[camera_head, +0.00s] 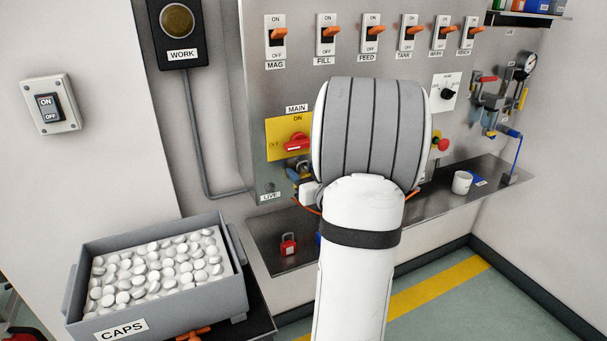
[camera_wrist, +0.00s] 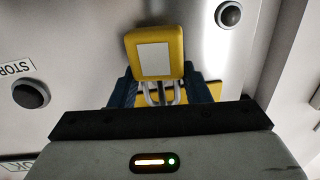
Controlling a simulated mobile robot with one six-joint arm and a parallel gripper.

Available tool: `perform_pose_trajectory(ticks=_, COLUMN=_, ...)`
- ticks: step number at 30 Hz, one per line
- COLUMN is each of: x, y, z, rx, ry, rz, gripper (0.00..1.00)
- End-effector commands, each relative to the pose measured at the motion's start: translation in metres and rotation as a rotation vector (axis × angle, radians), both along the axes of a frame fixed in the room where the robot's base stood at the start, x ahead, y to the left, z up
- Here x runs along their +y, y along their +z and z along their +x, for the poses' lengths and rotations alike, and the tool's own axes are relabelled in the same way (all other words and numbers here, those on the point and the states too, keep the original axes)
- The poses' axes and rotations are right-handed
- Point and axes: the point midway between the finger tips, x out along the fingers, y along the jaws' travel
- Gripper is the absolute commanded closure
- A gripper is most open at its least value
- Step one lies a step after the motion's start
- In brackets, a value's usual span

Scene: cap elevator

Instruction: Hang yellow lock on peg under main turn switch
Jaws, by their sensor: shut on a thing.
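The yellow lock (camera_wrist: 155,52) with a blank white label shows in the wrist view. My gripper (camera_wrist: 161,92) is shut on it, with blue fingers on both sides near its grey shackle. In the head view the main turn switch (camera_head: 297,142) is a red handle on a yellow plate (camera_head: 277,127), under the MAIN label. My gripper (camera_head: 299,172) is just below that switch, partly hidden behind my arm. The peg cannot be made out, and I cannot tell whether the shackle touches anything.
A red lock (camera_head: 288,244) lies on the metal shelf (camera_head: 275,262) under the panel; something blue beside it is mostly hidden by my arm. A white cup (camera_head: 462,182) stands farther right. A grey caps bin (camera_head: 160,270) is at lower left. Orange-handled switches (camera_head: 326,35) line the panel top.

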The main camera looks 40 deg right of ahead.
Motion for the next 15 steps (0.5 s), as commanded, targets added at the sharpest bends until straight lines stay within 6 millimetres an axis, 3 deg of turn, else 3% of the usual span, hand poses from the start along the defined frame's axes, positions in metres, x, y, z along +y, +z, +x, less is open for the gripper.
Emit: perform_pose_trajectory(ticks=15, x=-0.0001, y=-0.0029, z=0.0017, rx=0.000, ry=0.001, rz=-0.001, gripper=0.82)
